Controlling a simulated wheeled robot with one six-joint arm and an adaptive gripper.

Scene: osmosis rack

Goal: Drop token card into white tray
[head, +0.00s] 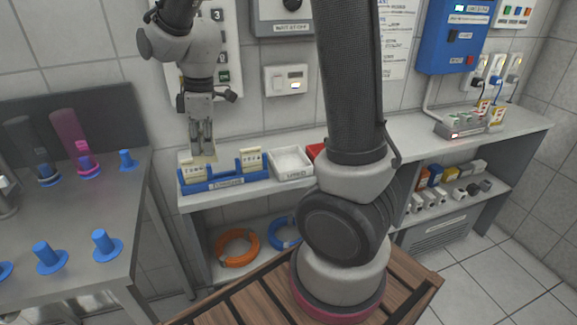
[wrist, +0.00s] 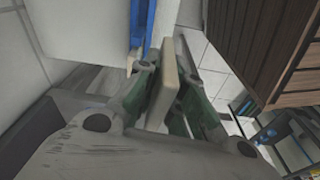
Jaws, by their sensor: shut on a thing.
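My gripper (head: 203,148) points down above the left part of the blue token rack (head: 225,184) on the shelf. It is shut on a cream token card (wrist: 168,82), which shows between the fingers in the wrist view. In the head view the held card (head: 205,158) is only partly visible near the fingertips, just above or behind the rack; whether it touches the rack I cannot tell. Other cream cards stand in the rack, at left (head: 190,173) and right (head: 251,159). The white tray (head: 292,177), with a label on its front, sits just right of the rack.
A red container (head: 316,150) stands right of the white tray, partly hidden by my arm. A wall with a switch box (head: 286,80) rises behind the shelf. A metal table (head: 85,225) with blue holders is at left. Orange (head: 237,248) and blue coils lie below.

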